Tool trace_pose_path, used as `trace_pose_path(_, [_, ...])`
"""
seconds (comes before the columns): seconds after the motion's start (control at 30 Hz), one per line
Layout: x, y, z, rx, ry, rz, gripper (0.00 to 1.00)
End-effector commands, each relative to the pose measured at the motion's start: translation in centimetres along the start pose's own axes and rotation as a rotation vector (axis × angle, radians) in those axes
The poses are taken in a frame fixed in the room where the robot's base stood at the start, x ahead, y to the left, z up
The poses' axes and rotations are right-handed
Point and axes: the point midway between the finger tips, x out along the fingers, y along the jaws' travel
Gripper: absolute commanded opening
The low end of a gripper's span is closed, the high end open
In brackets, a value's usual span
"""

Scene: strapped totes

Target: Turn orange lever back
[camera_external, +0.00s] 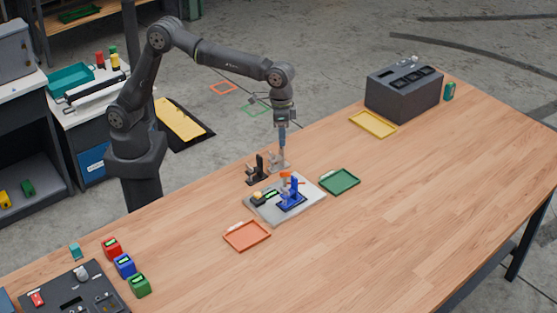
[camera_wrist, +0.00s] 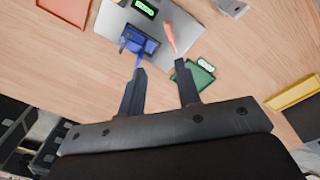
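The orange lever (camera_external: 286,175) stands on the grey plate (camera_external: 262,211) on the wooden table, just behind a blue clamp-like fixture (camera_external: 292,196). In the wrist view the orange lever (camera_wrist: 169,38) is a slim bar slanting over the plate's edge, ahead of the gap between my fingers. The blue fixture (camera_wrist: 139,42) is just beyond my left finger's tip. My gripper (camera_wrist: 160,68) is open, with nothing between its fingers. In the external view my gripper (camera_external: 283,138) points down behind the plate, apart from the orange lever. The lever's pivot is too small to make out.
A yellow tray (camera_external: 373,124) and grey box (camera_external: 404,90) are farther off. The table's right side is clear.

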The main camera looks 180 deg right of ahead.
Motion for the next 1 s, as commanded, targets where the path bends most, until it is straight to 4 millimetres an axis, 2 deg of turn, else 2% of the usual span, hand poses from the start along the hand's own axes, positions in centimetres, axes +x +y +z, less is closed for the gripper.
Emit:
trace_pose_path(0.1, [-2.1,0.0,0.3,-0.117,-0.02,-0.041,0.31])
trace_pose_path(0.2, [-3.0,-0.1,0.5,-0.173,-0.028,-0.059,0.31])
trace_pose_path(0.37, [-2.3,-0.2,0.6,-0.193,-0.033,-0.068,0.31])
trace_pose_path(0.47, [-0.8,-0.4,0.7,-0.192,-0.034,-0.068,0.31])
trace_pose_path(1.0, [10.7,-1.1,1.2,-0.191,-0.034,-0.067,0.31])
